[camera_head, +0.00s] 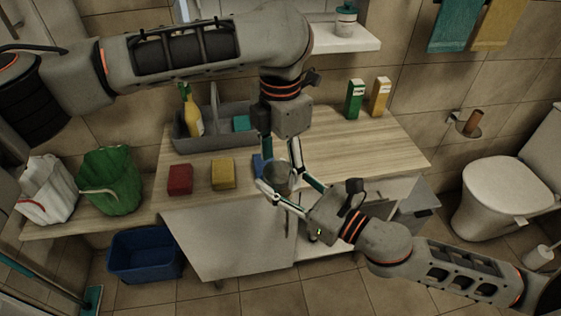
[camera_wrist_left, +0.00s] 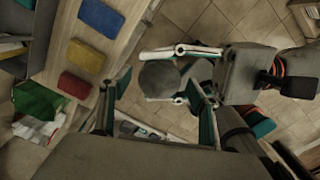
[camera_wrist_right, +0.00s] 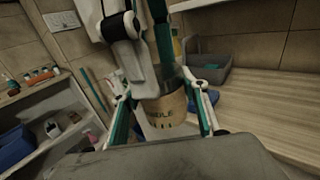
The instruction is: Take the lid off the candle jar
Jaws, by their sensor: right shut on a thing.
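The candle jar (camera_wrist_right: 166,118) is upright between the fingers of my right gripper (camera_wrist_right: 160,122), which is shut on it. Its tan label with dark lettering shows in the right wrist view. The round grey lid (camera_wrist_left: 158,79) tops the jar in the left wrist view; it also shows in the head view (camera_head: 278,179). My left gripper (camera_wrist_left: 155,92) points down from above, its fingers spread wide on either side of the lid. I cannot tell if either finger touches it. Left fingers partly hide the jar's top in the right wrist view.
The jar is held at the front edge of the wooden counter (camera_head: 370,145). A blue item (camera_head: 258,164), yellow sponge (camera_head: 223,175) and red sponge (camera_head: 180,180) lie left of it. A grey caddy (camera_head: 180,141) stands behind.

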